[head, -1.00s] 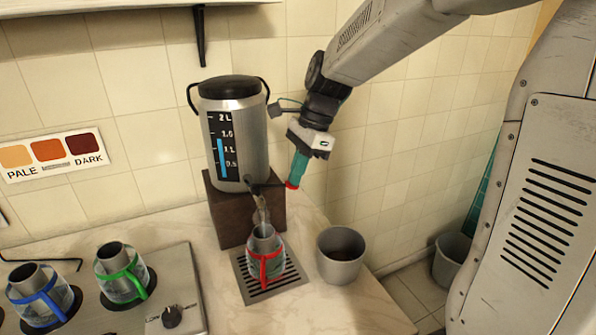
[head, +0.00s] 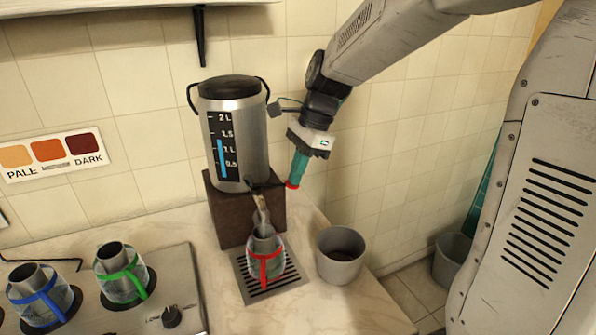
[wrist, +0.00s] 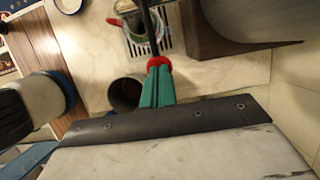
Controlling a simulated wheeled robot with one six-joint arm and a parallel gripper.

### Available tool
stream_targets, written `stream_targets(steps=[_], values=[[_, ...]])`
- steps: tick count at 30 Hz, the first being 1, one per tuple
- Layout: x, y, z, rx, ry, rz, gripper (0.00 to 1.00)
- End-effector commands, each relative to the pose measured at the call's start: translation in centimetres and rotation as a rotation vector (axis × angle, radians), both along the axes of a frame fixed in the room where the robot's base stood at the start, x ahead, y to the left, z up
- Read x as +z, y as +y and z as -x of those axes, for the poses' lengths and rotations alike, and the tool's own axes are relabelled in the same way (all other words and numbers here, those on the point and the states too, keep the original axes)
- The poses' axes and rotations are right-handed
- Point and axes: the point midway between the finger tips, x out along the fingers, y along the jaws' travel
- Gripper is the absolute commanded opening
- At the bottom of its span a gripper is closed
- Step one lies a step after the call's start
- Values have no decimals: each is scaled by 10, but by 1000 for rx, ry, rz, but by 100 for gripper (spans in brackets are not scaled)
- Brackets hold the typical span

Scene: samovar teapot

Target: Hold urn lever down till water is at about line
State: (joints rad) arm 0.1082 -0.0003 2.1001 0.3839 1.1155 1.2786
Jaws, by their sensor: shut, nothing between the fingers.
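The steel urn (head: 250,125) stands on a brown block; its blue gauge column tops out between the 1 L and 1.5 marks. Its dark lever (head: 267,184) sticks out low on the right. My gripper (head: 292,184) is shut, its red fingertips at the lever's outer end, seemingly touching it from above. In the wrist view the gripper (wrist: 158,62) has a dark bar just past its tips. A pale stream (head: 262,211) runs from the tap into the glass pot with a red handle (head: 265,264). The water level in this pot is too unclear to read against any line.
The red-handled pot stands on a drip grate (head: 286,283). A grey bin (head: 340,266) stands close to its right. Blue-handled (head: 42,296) and green-handled (head: 122,275) pots sit on the hob at left, with a knob (head: 171,317). A colour chart (head: 52,155) hangs on the wall.

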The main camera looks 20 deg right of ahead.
Motion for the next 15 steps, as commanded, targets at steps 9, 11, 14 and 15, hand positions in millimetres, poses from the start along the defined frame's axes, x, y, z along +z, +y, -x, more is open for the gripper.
stream_targets(steps=[9, 11, 14, 15], values=[[14, 0, 0, 0, -1, 0, 0], [15, 0, 0, 0, -1, 0, 0], [15, 0, 0, 0, -1, 0, 0], [15, 0, 0, 0, -1, 0, 0]])
